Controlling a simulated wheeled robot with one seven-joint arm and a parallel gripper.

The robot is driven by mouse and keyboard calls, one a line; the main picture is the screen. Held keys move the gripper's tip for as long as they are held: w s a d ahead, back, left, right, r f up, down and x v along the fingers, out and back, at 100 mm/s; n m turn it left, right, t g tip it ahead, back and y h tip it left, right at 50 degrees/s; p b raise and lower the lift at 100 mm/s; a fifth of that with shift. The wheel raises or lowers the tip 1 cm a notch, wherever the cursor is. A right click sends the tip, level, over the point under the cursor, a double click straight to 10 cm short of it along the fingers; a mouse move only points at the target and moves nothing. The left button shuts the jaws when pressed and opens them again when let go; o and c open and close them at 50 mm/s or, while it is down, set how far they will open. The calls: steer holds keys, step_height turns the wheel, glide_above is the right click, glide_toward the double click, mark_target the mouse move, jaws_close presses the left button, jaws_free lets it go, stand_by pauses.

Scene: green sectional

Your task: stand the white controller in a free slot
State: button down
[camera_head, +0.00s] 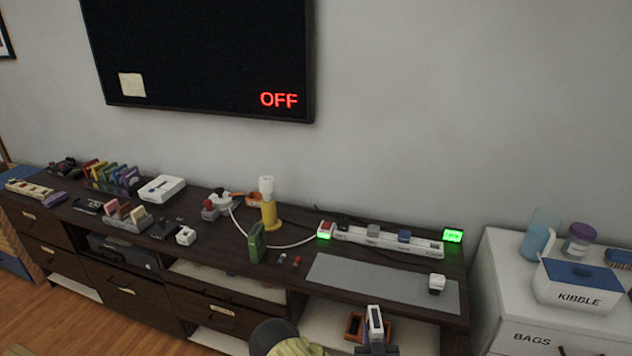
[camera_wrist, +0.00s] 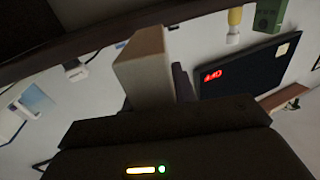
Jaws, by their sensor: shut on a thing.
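My gripper (camera_head: 377,345) is at the bottom of the head view, in front of the media cabinet. It is shut on a small white block-like thing with a dark face (camera_head: 374,318), which I take to be the white controller. The held thing points upward and also fills the middle of the wrist view (camera_wrist: 143,72). A brown holder with dark openings (camera_head: 354,324) stands behind it on the low shelf, partly hidden; I cannot tell which openings are free. A grey holder (camera_head: 128,224) with pink and yellow pieces stands on the cabinet top at left.
A white power strip (camera_head: 345,234) with plugs and cables lies on the cabinet top (camera_head: 330,261). A grey mat (camera_head: 372,283) is mostly bare, with a small white thing (camera_head: 436,284) at its right. A green case (camera_head: 257,242) and yellow lamp-like object (camera_head: 269,212) stand nearby.

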mark_target(376, 319)
steer(key=r+p, duration=0.2)
steer(key=r, duration=0.1)
steer(key=r+p, duration=0.2)
steer(key=s+r+p, duration=0.1)
steer(key=r+p, duration=0.2)
steer(key=shift+r, duration=0.35)
steer(key=s+f, duration=0.4)
steer(key=f, duration=0.1)
steer(key=shift+s+f, duration=0.15)
steer(key=shift+f, duration=0.15)
steer(key=shift+s, duration=0.1)
